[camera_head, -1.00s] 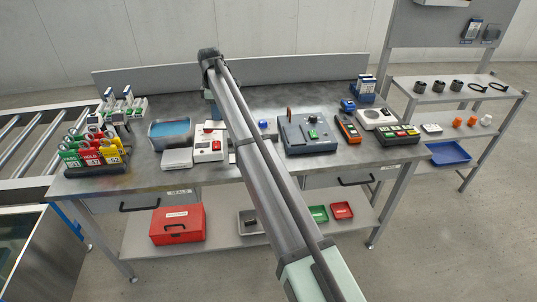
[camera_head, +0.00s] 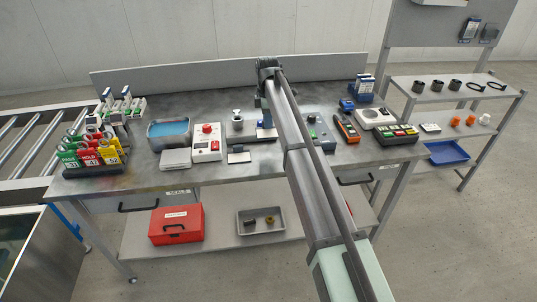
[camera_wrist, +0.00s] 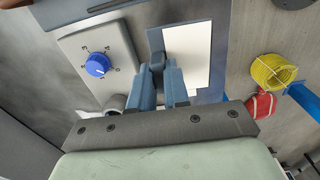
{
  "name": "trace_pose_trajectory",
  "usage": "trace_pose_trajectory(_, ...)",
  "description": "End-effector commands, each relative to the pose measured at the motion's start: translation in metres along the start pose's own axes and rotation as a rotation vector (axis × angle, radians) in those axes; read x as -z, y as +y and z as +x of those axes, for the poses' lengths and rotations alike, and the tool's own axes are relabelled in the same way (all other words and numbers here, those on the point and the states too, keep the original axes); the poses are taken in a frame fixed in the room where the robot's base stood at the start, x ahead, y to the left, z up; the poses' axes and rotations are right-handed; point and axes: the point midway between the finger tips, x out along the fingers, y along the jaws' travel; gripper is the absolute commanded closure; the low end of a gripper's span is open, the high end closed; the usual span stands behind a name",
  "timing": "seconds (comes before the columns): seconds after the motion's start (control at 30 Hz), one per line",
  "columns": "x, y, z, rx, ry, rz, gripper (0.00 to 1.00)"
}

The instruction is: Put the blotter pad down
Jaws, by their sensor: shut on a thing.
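The blotter pad (camera_wrist: 190,52) shows in the wrist view as a white rectangle beside my fingertips. My gripper (camera_wrist: 162,72) is shut on it; the fingers cover the grip point. In the wrist view, a darker blue-grey surface lies behind part of the white pad; I cannot tell whether they touch.
A pale box with a blue knob (camera_wrist: 98,65) lies left of the fingers; a yellow coil (camera_wrist: 273,73) and a red item (camera_wrist: 261,105) lie right. On the bench (camera_head: 130,170), a red-knobbed box (camera_head: 207,143) and a blue-topped tray (camera_head: 169,134) stand left of my arm.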

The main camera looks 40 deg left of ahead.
Motion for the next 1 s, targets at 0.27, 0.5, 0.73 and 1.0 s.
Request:
trace_pose_trajectory(0.27, 0.0, -0.001, 0.021, 0.002, 0.0, -0.036, 1.0)
trace_pose_trajectory(0.5, 0.0, -0.001, 0.057, 0.002, 0.0, -0.035, 1.0)
trace_pose_trajectory(0.73, 0.0, 0.0, 0.075, 0.001, 0.0, -0.034, 1.0)
trace_pose_trajectory(1.0, 0.0, 0.0, 0.101, 0.001, 0.0, -0.034, 1.0)
